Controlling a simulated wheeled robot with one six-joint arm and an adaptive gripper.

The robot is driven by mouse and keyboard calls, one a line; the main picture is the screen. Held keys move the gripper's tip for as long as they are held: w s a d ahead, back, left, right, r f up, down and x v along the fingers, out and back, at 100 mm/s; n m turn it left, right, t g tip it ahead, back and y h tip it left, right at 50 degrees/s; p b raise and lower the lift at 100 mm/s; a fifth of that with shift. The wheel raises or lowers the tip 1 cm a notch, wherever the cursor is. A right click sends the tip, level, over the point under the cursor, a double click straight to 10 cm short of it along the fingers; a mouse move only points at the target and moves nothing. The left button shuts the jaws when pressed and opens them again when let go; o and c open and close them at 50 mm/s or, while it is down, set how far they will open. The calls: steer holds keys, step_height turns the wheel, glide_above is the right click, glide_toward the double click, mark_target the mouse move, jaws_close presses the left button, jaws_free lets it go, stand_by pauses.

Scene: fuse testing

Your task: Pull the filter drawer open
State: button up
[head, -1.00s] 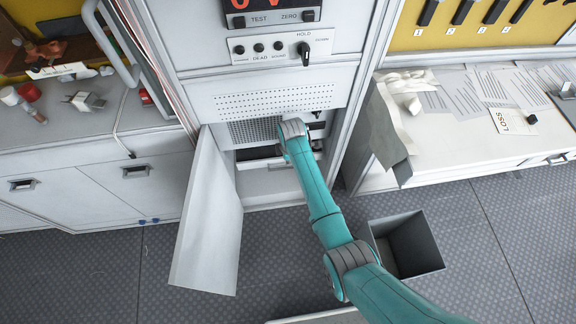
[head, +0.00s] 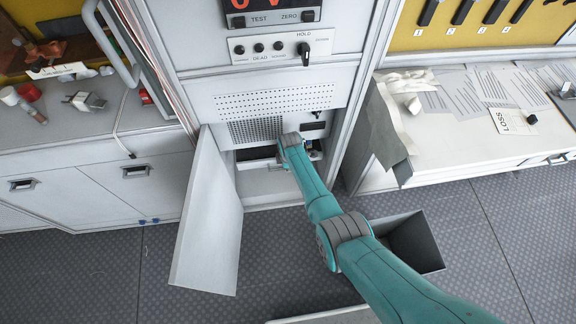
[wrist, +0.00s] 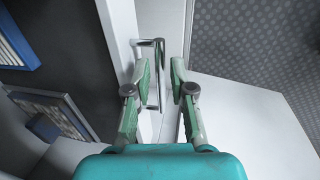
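The filter drawer (head: 254,164) is low in the white cabinet, behind the open door. A dark gap shows above its front edge in the head view. My arm hides part of it. In the wrist view a slim metal bar handle (wrist: 159,62) stands out from a white front (wrist: 122,28). My gripper (wrist: 160,72) is open, with one green-grey finger on each side of the handle. A gap shows between the fingertips, and I cannot tell whether either finger touches the bar. In the head view my wrist hides the fingers.
A white door (head: 207,220) hangs open left of the drawer and also fills the lower right of the wrist view (wrist: 245,120). A grey bin (head: 418,245) stands on the floor at right. Blue-edged panels (wrist: 20,40) show at left in the wrist view. Open floor lies in front.

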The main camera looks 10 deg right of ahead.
steer(key=shift+f, duration=0.4)
jaws_close()
steer(key=s, duration=2.6)
steer(key=shift+s, duration=0.15)
